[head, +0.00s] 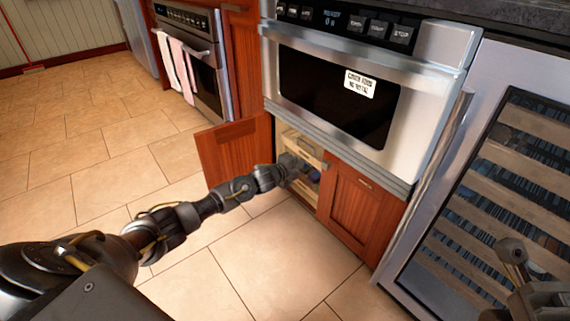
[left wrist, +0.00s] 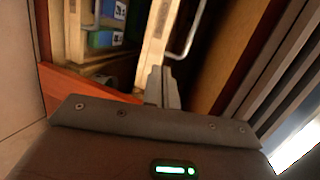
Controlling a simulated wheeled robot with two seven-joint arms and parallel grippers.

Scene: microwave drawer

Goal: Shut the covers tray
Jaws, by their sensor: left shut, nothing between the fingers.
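Pale wooden pull-out trays (head: 302,146) show inside the low cabinet under the microwave; I cannot tell which is the covers tray. My left gripper (head: 292,164) is at the cabinet opening, in front of the trays and partly hiding them. It is shut and empty. In the left wrist view its fingers (left wrist: 163,86) are together, close to a pale wooden tray front (left wrist: 157,42) with a metal bar handle (left wrist: 190,30); I cannot tell whether they touch it. Blue and green boxes (left wrist: 106,28) lie behind that front.
The left cabinet door (head: 232,158) stands open; the right door (head: 358,208) is shut. The microwave (head: 350,95) is above. A wine cooler (head: 495,200) stands at right, and an oven (head: 195,60) at the back left. The tiled floor (head: 110,165) is clear.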

